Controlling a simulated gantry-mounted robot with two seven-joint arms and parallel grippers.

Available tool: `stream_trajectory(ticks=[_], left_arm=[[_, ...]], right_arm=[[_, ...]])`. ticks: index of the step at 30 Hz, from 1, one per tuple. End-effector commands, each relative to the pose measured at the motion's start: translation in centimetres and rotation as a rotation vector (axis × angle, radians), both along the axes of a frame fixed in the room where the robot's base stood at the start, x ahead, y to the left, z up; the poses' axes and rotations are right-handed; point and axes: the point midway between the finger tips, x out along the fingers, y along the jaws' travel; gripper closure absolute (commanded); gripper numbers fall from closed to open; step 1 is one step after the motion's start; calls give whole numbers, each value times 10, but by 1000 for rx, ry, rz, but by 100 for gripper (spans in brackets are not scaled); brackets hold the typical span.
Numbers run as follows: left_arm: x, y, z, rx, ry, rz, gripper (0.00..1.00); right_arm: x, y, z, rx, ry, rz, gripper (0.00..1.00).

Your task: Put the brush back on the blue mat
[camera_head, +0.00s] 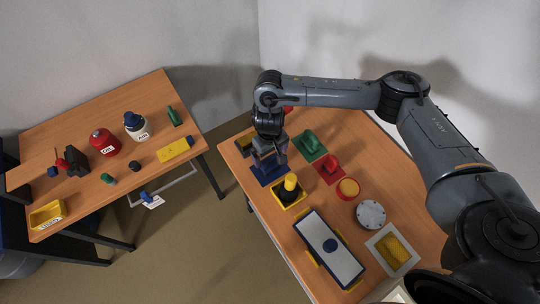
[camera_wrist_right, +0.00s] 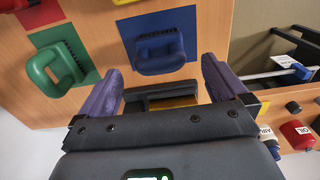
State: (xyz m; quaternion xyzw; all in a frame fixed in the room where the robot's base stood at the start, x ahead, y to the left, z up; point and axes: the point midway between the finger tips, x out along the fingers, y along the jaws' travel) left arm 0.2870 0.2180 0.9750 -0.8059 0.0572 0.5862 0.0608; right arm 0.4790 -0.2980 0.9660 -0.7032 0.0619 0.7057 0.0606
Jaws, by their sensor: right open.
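A blue handled piece (camera_wrist_right: 160,52), which looks like the brush, lies on the blue mat (camera_wrist_right: 130,27) in the right wrist view, with mat showing around it. In the head view the blue mat (camera_head: 266,178) is on the right table, partly hidden by my right gripper. My right gripper (camera_head: 272,158) is above the back left part of that table; in the wrist view its purple fingers (camera_wrist_right: 160,82) are spread with nothing held. A dark handled piece (camera_wrist_right: 160,91) over a yellow patch shows between and beyond the fingers. My left gripper is out of view.
A green piece on a green mat (camera_head: 309,144) and a red piece on a red mat (camera_head: 330,169) stand beside the blue mat. A black-and-yellow button box (camera_head: 289,191) is in front. The left table (camera_head: 85,185) holds a red container (camera_head: 103,142) and several other things.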

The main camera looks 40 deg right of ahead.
Motion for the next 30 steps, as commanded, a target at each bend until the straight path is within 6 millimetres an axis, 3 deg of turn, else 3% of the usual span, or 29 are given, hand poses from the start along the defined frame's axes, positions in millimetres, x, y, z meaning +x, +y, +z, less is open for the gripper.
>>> stream_trajectory(ticks=[1, 3, 12, 30], left_arm=[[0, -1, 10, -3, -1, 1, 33], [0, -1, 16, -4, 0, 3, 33], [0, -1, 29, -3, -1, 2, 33], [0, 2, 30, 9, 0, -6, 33]], right_arm=[[1, -1, 16, -2, -4, 0, 1], [1, 0, 28, -1, -4, 1, 1], [0, 0, 62, -1, -1, 0, 1], [0, 0, 67, 0, 0, -1, 1]])
